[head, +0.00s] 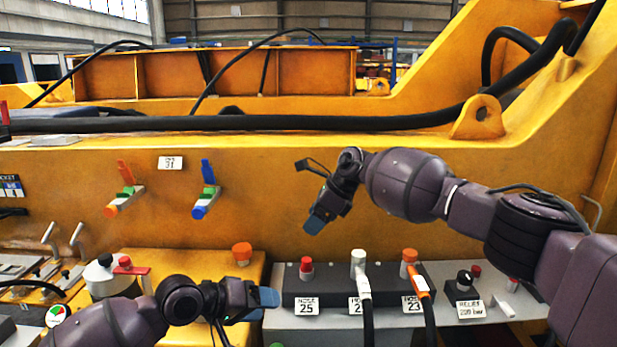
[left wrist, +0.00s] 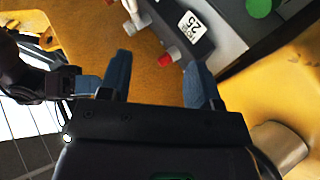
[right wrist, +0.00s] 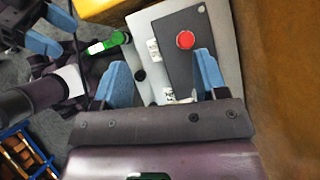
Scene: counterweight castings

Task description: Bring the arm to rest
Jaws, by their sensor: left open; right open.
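My left gripper (head: 265,297) is low in the middle of the head view, in front of the yellow ledge and just left of the hose block. Its blue fingers stand apart with nothing between them in the left wrist view (left wrist: 160,75). My right gripper (head: 317,222) hangs from the right arm in front of the yellow casting wall, above the hose block. Its blue fingers are apart and empty in the right wrist view (right wrist: 163,78). In the head view both grippers appear clear of the fittings, though the exact gaps cannot be told.
A dark hose block (head: 330,284) carries red, white and orange fittings; hoses run down from the white and orange ones. A relief knob (head: 464,280) stands to its right. An orange cap (head: 242,253) sits on the ledge. Orange (head: 122,195) and blue (head: 206,190) wall fittings stick out left.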

